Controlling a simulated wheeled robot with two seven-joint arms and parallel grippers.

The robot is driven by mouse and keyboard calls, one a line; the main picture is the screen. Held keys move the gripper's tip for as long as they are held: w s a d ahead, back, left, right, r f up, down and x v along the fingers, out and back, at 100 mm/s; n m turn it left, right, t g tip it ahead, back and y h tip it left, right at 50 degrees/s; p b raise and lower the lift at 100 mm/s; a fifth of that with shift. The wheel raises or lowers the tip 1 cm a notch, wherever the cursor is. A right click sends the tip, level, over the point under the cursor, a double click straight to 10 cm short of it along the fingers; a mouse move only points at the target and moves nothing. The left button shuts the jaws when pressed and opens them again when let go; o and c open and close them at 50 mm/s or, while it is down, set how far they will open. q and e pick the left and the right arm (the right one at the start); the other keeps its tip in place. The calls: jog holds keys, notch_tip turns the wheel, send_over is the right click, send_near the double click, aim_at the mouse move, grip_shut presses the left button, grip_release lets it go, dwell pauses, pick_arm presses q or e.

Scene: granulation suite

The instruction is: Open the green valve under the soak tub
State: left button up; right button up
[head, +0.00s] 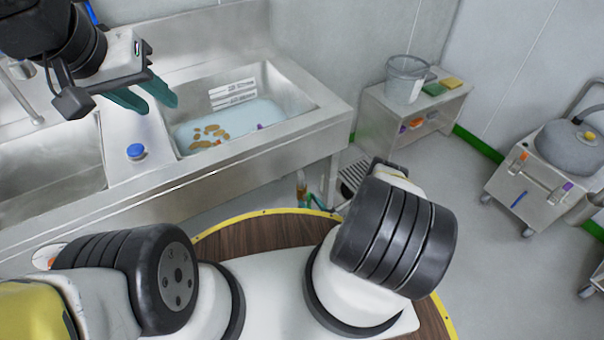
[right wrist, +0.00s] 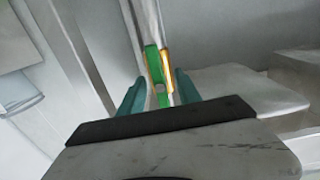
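The soak tub (head: 310,118) is a steel basin holding pale water and several brown pieces. The green valve (right wrist: 153,72) shows in the right wrist view as a green handle beside a brass-orange part on a pale vertical pipe. My right gripper (right wrist: 157,90) is open, its teal fingers on either side of the valve with small gaps; contact cannot be told. In the head view, the right gripper (head: 318,203) is small and mostly hidden below the tub, beside a copper-coloured pipe. My left gripper (head: 160,100) is open and empty above the counter left of the tub.
A blue knob (head: 136,151) sits on the counter between the tub and another basin (head: 45,165). A steel side table (head: 440,110) carries a clear bucket (head: 405,80) and green and yellow pads. A wheeled machine (head: 545,165) stands at the right. Floor between is clear.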

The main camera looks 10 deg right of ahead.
jog(key=v, duration=0.7)
jog(key=shift+s, duration=0.2)
jog(key=shift+d, duration=0.1)
